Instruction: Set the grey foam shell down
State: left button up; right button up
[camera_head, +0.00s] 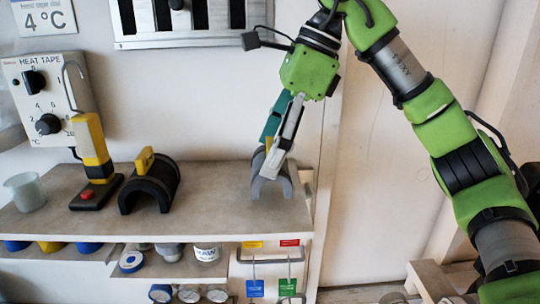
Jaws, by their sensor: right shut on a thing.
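The grey foam shell (272,182) is a small half-round arch with a yellow grip on top, at the right end of the shelf (215,212). My right gripper (272,160) comes down from above and is shut on it, partly hiding its top. The shell is upright with its open side down. Its lower ends are at the shelf's surface; I cannot tell whether they touch it. My left gripper is not in view.
A black half-shell with a yellow grip (150,183) and a yellow-and-grey tool on a black base (95,165) stand to the left. A translucent cup (25,191) is at far left. The shelf between black and grey shells is clear.

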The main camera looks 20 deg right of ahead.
notch_tip(320, 180, down, 2)
jog(key=shift+d+f, duration=0.15)
jog(key=shift+f, duration=0.1)
jog(key=o, duration=1)
jog(key=shift+f, duration=0.15)
jog(key=shift+c, duration=0.2)
jog(key=shift+r, duration=0.35)
jog(key=v, duration=1.1)
jog(key=shift+r, duration=0.35)
